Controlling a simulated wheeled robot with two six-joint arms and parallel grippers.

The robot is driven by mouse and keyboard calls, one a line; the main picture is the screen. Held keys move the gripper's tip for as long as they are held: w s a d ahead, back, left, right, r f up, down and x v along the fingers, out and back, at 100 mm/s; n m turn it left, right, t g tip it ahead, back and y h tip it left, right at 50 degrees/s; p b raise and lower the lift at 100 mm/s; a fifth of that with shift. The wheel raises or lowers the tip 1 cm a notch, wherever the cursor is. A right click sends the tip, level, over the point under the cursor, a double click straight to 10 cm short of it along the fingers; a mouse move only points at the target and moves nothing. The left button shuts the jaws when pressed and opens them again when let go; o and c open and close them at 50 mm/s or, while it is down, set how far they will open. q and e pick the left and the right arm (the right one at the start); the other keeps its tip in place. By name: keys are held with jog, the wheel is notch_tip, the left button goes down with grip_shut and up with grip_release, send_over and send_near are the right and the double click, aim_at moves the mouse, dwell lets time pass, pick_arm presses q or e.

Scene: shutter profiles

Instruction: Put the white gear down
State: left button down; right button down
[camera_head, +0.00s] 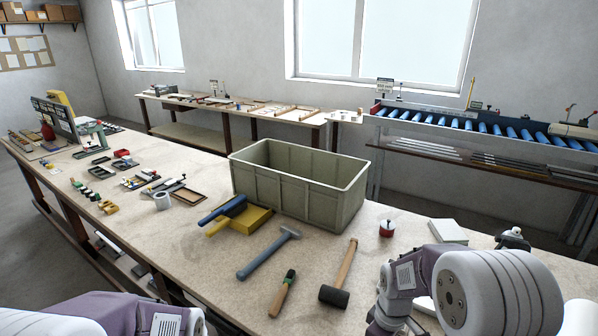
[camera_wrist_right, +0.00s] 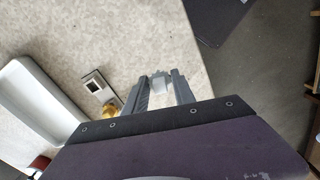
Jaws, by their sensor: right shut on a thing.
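A grey-green bin (camera_head: 300,205) stands on the workbench (camera_head: 215,265). In the wrist view a white tray-like object (camera_wrist_right: 35,95) and a dark-framed square (camera_wrist_right: 93,85) are left of the fingers.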

jog(key=m, duration=0.1)
jog(key=f+m, duration=0.1)
jog(key=m, duration=0.2)
jog(key=shift+s+a+f+m, duration=0.25)
jog(key=shift+s+m, duration=0.05)
jog(key=shift+s, duration=0.1)
jog(key=shift+w+f+m, duration=0.15)
jog(key=shift+m, duration=0.85)
jog(key=shift+w+m, duration=0.35)
jog(key=shift+m, duration=0.85)
